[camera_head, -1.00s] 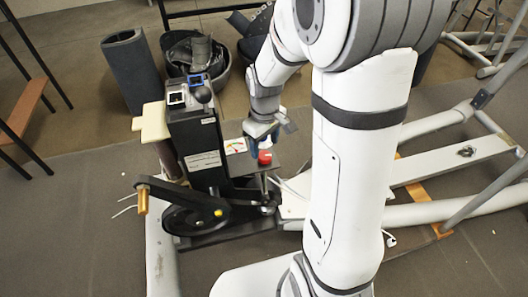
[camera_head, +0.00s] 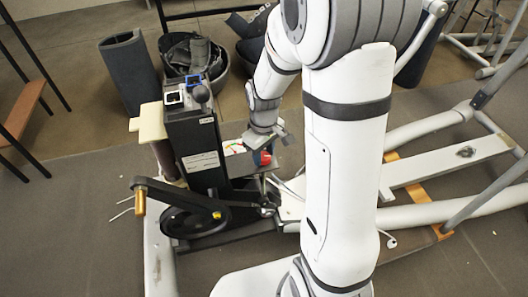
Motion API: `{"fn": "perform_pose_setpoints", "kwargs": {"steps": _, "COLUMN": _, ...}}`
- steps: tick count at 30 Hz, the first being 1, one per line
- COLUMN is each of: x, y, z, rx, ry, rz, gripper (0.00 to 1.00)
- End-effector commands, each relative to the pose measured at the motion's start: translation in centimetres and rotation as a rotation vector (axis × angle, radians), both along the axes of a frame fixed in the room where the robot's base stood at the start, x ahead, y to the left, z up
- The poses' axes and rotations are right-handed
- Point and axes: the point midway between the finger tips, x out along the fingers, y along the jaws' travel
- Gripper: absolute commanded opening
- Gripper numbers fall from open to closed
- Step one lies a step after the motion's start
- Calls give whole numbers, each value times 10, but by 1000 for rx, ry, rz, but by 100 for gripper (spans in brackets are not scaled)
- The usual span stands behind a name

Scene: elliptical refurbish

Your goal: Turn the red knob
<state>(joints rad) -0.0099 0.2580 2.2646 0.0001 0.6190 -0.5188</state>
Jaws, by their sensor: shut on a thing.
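The red knob (camera_head: 265,158) stands just right of the black upright housing (camera_head: 198,145), above the machine's low frame. My gripper (camera_head: 261,150) reaches down from above and is at the knob. Its jaws are shut on the knob, with part of the red surface showing below and to the right of the fingers. The fingers hide the rest of the knob, so its turn angle cannot be seen.
A crank arm with a brass-coloured pedal pin (camera_head: 140,201) and a dark flywheel (camera_head: 192,220) sit left of the knob. A coloured gauge label (camera_head: 234,147) is beside it. A grey cylinder (camera_head: 130,72) and dark bins stand behind. Light tubes (camera_head: 460,205) run right.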

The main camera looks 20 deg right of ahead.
Motion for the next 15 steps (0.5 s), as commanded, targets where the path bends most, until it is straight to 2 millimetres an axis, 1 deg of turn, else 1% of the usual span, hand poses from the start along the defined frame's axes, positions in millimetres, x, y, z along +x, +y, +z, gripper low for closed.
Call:
{"fn": "perform_pose_setpoints", "kwargs": {"steps": 1, "x": 0, "y": 0, "z": 0, "rx": 0, "ry": 0, "rz": 0, "gripper": 24}}
{"fn": "perform_pose_setpoints", "kwargs": {"steps": 4, "x": 0, "y": 0, "z": 0, "rx": 0, "ry": 0, "rz": 0, "gripper": 16}}
{"fn": "perform_pose_setpoints", "kwargs": {"steps": 5, "x": 0, "y": 0, "z": 0, "rx": 0, "ry": 0, "rz": 0, "gripper": 15}}
{"fn": "perform_pose_setpoints", "kwargs": {"steps": 11, "x": 0, "y": 0, "z": 0, "rx": 0, "ry": 0, "rz": -17, "gripper": 15}}
{"fn": "perform_pose_setpoints", "kwargs": {"steps": 15, "x": 0, "y": 0, "z": 1, "rx": 0, "ry": 0, "rz": -66, "gripper": 15}}
